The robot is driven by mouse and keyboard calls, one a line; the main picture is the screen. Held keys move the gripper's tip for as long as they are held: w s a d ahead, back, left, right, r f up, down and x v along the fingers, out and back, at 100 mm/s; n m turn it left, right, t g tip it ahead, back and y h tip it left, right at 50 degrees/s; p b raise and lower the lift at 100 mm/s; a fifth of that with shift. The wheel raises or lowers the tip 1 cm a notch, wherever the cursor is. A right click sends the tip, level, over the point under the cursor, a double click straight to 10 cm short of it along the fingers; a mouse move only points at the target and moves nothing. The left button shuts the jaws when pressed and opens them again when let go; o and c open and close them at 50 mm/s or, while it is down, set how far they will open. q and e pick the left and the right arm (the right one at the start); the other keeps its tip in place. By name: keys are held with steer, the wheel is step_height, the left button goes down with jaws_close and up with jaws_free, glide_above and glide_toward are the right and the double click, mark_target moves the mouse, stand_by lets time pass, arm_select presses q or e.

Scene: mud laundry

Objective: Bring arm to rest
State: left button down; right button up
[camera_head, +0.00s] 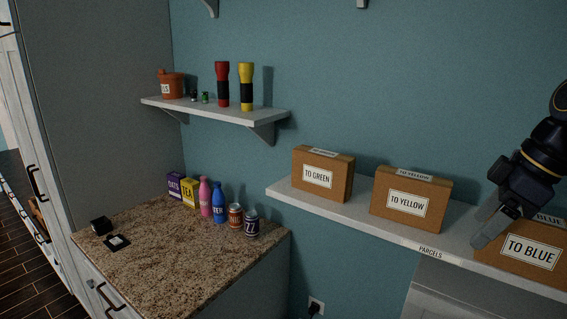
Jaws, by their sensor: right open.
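My right gripper (488,232) comes in from the right edge on a black arm. Its grey fingers point down and left, in front of the left end of the box labelled TO BLUE (533,252) in the picture. It is open, and I see nothing between its fingers. I cannot tell whether the fingers touch the box. My left gripper is not in view.
The parcel shelf (345,213) also holds boxes labelled TO GREEN (322,158) and TO YELLOW (425,184). An upper shelf (205,106) bears a red flashlight (222,82) and a yellow one (246,88). Bottles and cans stand on the granite counter (165,265).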

steer(key=s+d+f+m, duration=0.1)
steer(key=s+d+f, duration=0.1)
steer(key=s, duration=0.3)
arm_select(q)
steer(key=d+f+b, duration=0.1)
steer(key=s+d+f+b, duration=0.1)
steer(key=b, duration=0.1)
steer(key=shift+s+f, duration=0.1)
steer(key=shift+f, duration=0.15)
arm_select(e)
steer(key=s+a+f+m+t, duration=0.1)
steer(key=s+a+f+m, duration=0.2)
steer(key=f, duration=0.6)
steer(key=s+a+f+m+t, duration=0.1)
steer(key=s+a+f+m, duration=0.2)
steer(key=s+a+f, duration=0.4)
steer(key=s+a+f+m, duration=0.4)
steer(key=s+a+f, duration=0.1)
steer(key=f, duration=0.6)
steer(key=shift+t+y, duration=0.3)
steer(key=shift+t, duration=0.1)
